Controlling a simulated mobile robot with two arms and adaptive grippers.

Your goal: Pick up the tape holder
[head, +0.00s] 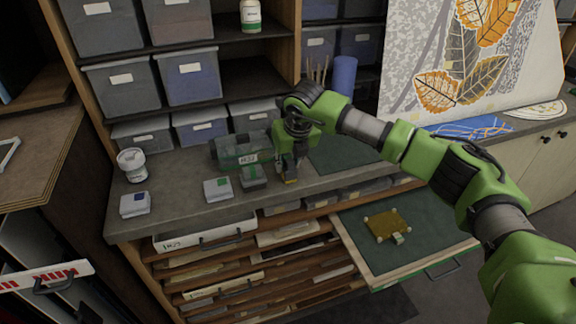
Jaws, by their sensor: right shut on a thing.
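My right arm comes in from the right, and my right gripper (290,168) points down over the grey counter (190,232). It is shut on a small dark thing with a yellowish end (291,180), which looks like the tape holder; the fingers hide much of it. I cannot tell whether it touches the counter. My left gripper is not in view.
A white jar (132,165) is further left. An open drawer (355,240) at right holds an amber glass piece (387,225).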

